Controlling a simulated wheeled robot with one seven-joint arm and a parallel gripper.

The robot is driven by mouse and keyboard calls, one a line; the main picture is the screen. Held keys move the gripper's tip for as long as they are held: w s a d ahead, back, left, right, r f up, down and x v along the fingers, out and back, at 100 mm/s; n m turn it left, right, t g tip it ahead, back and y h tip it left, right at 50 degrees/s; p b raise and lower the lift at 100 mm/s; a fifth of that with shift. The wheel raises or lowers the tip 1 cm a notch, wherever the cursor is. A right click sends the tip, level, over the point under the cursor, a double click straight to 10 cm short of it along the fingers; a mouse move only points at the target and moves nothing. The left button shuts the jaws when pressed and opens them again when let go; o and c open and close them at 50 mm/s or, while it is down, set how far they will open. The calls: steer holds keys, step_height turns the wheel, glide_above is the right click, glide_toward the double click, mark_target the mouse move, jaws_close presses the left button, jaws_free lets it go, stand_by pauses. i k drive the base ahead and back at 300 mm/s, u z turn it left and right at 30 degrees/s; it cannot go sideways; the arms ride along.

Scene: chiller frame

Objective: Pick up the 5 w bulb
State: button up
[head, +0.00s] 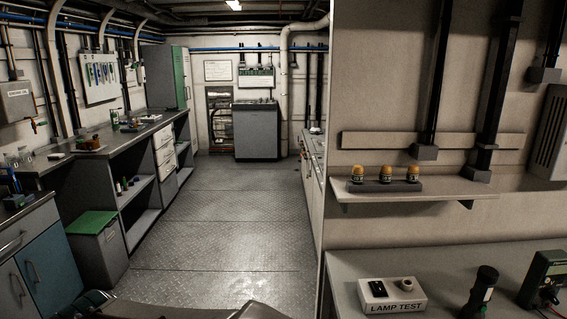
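Three small amber-topped bulbs with dark, labelled bodies stand upright in a row on the wall shelf at right in the head view. They are the left bulb (358,174), the middle bulb (385,174) and the right bulb (412,173). They sit in a dark grey holder (386,186). Their labels are too small to read, so I cannot tell which one is the 5 w bulb. My gripper cannot be made out in this view.
The shelf (460,188) is clear right of the holder. Below it, a bench (350,264) bears a white LAMP TEST box (391,296), a dark torch-like cylinder (482,290) and a green meter (543,280). A wall edge stands left of the shelf. The floor aisle (215,215) is open.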

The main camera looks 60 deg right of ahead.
mark_target(412, 172)
steer(key=i, duration=1.85)
steer(key=z, duration=4.25)
steer(key=i, duration=0.8)
